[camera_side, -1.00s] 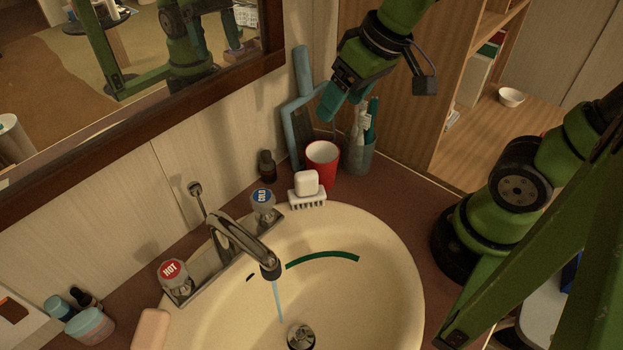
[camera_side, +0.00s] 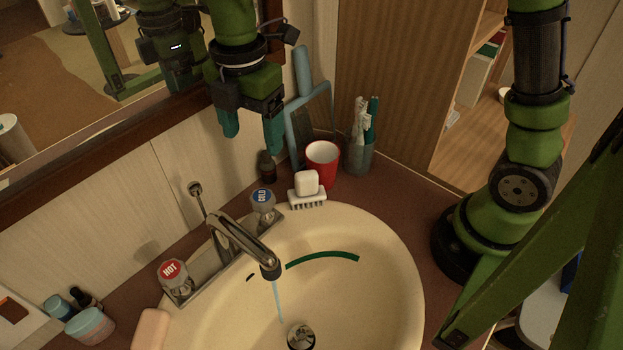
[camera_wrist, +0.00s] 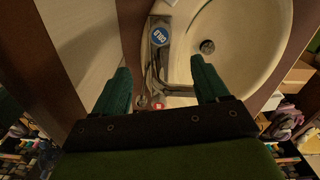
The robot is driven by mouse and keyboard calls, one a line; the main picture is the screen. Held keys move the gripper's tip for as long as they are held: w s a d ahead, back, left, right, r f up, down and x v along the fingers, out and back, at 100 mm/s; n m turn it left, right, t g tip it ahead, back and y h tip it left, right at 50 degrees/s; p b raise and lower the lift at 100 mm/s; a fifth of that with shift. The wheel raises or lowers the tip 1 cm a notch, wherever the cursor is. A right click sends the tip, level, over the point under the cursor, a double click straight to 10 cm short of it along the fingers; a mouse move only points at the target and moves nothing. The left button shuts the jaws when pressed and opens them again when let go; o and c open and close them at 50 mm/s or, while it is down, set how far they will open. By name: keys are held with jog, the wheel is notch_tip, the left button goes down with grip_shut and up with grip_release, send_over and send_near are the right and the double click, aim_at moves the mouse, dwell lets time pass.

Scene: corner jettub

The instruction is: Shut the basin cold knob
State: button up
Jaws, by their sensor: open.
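The cold knob (camera_side: 262,201) is a clear knob with a blue COLD cap, at the right end of the metal faucet base. A thin stream of water (camera_side: 278,302) runs from the spout (camera_side: 271,268) into the cream basin (camera_side: 390,250). My gripper (camera_side: 252,143) is open and empty, pointing down, above the cold knob and in front of the wall and mirror. In the wrist view my gripper (camera_wrist: 162,82) shows its two teal fingers apart, with the cold knob (camera_wrist: 159,37) beyond and between them. The knob is untouched.
The hot knob (camera_side: 173,271) has a red cap at the left. Close to the cold knob stand a dark bottle (camera_side: 267,167), a white soap on a brush (camera_side: 307,187), a red cup (camera_side: 322,163) and a toothbrush holder (camera_side: 359,154). A blue-framed mirror (camera_side: 311,115) leans behind.

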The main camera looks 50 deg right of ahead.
aim_at(262, 196)
notch_tip(262, 196, down, 14)
dwell(0.4)
jog(key=c, duration=1.1)
jog(key=shift+o, duration=0.2)
